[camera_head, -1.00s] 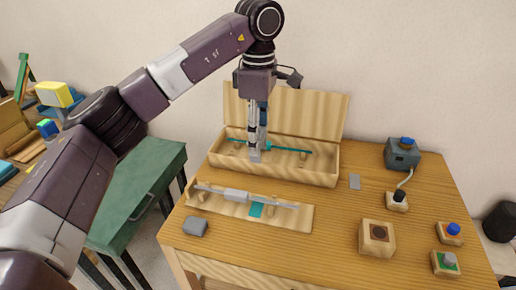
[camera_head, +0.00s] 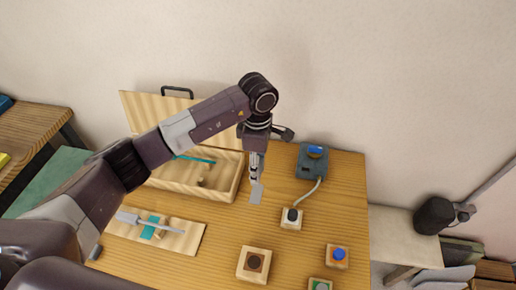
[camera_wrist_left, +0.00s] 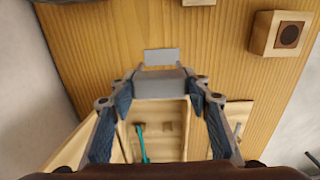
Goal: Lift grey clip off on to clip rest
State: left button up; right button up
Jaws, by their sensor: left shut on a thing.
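My left gripper (camera_head: 254,178) is over the table just right of the open wooden box (camera_head: 237,186). In the left wrist view its fingers are shut on the grey clip (camera_wrist_left: 161,83), a grey block held between the fingertips. In the head view the clip is hard to tell from the fingertips. The clip rest (camera_wrist_left: 162,57), a flat grey plate on the table, shows just beyond the clip. The plate also shows in the head view (camera_head: 257,196), below the fingertips. I cannot tell whether the clip touches it. My right gripper is not in view.
A teal rod (camera_head: 193,159) lies in the box. In front, a wooden holder (camera_head: 190,241) carries a pale rod (camera_head: 172,230) beside a teal pad. A blue-topped grey device (camera_head: 312,163) and several wooden button blocks stand to the right.

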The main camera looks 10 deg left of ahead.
pick_arm(q)
jog(key=shift+f, duration=0.1)
jog(key=shift+s+a+f+b, duration=0.3)
jog(key=shift+s+f+b, duration=0.1)
jog(key=shift+f, duration=0.45)
jog(key=f, duration=0.1)
jog(key=f+b, duration=0.1)
jog(key=shift+w+d+f, duration=0.2)
jog(key=shift+f, duration=0.15)
jog(key=shift+a+f+b, duration=0.1)
jog(key=shift+f+b, duration=0.85)
jog(key=shift+b, duration=0.25)
jog(key=shift+f+b, duration=0.95)
jog(key=shift+b, duration=0.05)
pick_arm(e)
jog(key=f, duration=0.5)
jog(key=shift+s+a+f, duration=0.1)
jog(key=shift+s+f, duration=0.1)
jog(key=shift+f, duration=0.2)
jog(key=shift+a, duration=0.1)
